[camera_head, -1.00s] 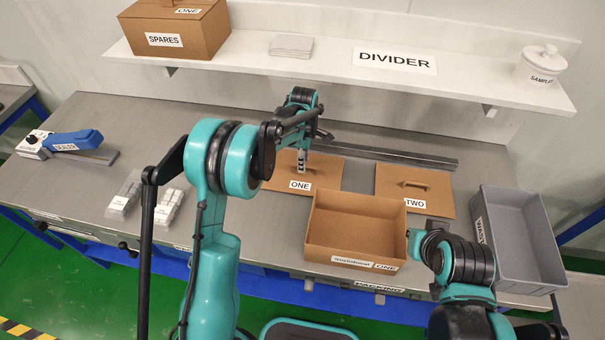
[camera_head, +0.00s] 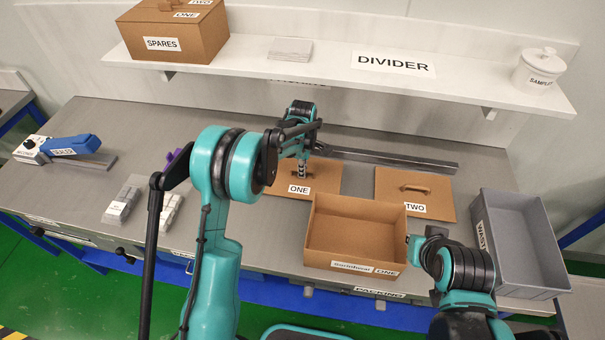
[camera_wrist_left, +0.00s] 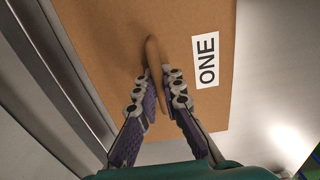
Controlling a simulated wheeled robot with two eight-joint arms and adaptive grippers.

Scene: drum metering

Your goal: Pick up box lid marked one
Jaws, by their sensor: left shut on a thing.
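The box lid marked ONE (camera_head: 325,178) is a flat brown panel on the grey bench, behind the open brown box (camera_head: 350,236). Its white ONE label also shows on the lid in the left wrist view (camera_wrist_left: 205,62). My left gripper (camera_head: 302,174) is over the lid, and in the left wrist view its fingers (camera_wrist_left: 160,88) are shut on the lid's raised brown handle (camera_wrist_left: 153,55). The lid appears to lie flat on the bench. The right arm's end (camera_head: 418,248) is beside the box's right front corner; its fingers cannot be made out.
The lid marked TWO (camera_head: 432,190) lies to the right, with a grey bin (camera_head: 522,240) beyond it. A long metal bar (camera_head: 400,160) runs behind the lids. White packets (camera_head: 122,204) and a blue sealer (camera_head: 72,143) are at left. A shelf (camera_head: 235,62) overhangs the back.

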